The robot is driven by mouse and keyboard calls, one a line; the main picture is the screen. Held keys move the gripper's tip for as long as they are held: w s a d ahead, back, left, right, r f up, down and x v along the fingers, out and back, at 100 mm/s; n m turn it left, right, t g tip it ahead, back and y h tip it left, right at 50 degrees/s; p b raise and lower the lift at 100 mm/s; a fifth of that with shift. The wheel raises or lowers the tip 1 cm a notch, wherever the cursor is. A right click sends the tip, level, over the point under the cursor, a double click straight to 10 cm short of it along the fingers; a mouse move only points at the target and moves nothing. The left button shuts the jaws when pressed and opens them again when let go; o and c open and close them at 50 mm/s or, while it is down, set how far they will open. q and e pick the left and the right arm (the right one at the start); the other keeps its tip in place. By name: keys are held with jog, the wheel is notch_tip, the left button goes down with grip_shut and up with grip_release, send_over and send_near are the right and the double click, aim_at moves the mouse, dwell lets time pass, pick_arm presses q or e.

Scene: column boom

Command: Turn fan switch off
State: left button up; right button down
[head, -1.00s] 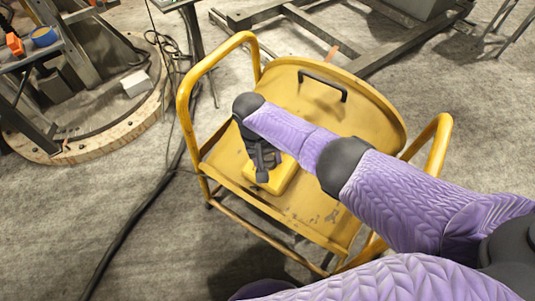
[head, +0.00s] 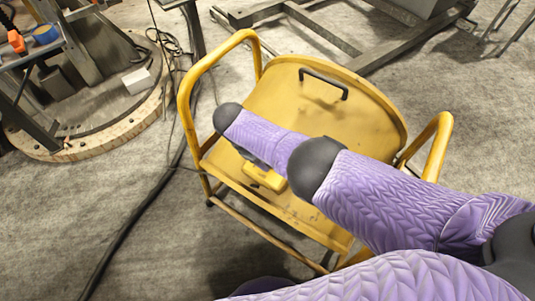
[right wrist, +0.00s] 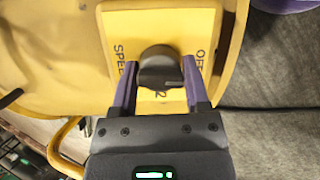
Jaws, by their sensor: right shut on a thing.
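The fan switch is a round black knob (right wrist: 158,64) on a yellow control plate (right wrist: 120,24) in the right wrist view. The plate carries the printed words SPEED and OFF, partly covered by my fingers, and a 2 below the knob. My right gripper (right wrist: 160,74) has one purple finger on each side of the knob and is shut on it. Which mark the knob points to I cannot tell. In the head view the yellow switch box (head: 266,178) shows partly beneath my right forearm, which hides the knob and most of the gripper. My left gripper is not in view.
The switch box sits on a yellow fan housing (head: 290,110) with a black handle (head: 323,84) and tubular yellow side rails (head: 184,100). A black cable (head: 135,222) runs over the floor at left. A round wooden-edged base (head: 100,135) stands far left.

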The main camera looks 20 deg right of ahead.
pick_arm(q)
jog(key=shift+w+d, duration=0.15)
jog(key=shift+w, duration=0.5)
pick_arm(e)
jog(key=c, duration=1.3)
grip_release()
jog(key=shift+n, duration=0.6)
jog(key=shift+c, duration=0.2)
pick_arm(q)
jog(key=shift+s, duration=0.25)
pick_arm(e)
jog(key=o, duration=1.2)
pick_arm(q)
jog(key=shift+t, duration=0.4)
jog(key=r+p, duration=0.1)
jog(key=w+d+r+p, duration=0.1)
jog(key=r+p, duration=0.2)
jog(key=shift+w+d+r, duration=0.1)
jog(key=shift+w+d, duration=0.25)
pick_arm(e)
jog(key=shift+o, duration=0.2)
jog(key=v, duration=1)
jog(key=shift+a, duration=0.2)
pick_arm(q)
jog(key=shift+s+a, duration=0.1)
pick_arm(e)
jog(key=shift+s+f, duration=0.1)
